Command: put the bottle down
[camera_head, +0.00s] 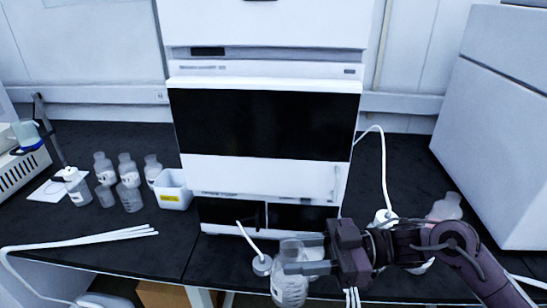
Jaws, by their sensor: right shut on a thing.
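A clear bottle with a pale label (289,287) is near the front edge of the black bench, in front of the instrument stack. My right gripper (300,262) comes in from the right and is shut on this bottle near its upper part. The bottle looks about upright. Its base is low in the picture, and I cannot tell whether it touches anything. My left gripper is not in view.
The white chromatography stack (265,172) stands behind the bottle. A small round cap with a white tube (262,264) lies just left of it. Several bottles (130,185) and a white bin (173,190) stand at the left. White tubes (110,238) cross the bench's left front.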

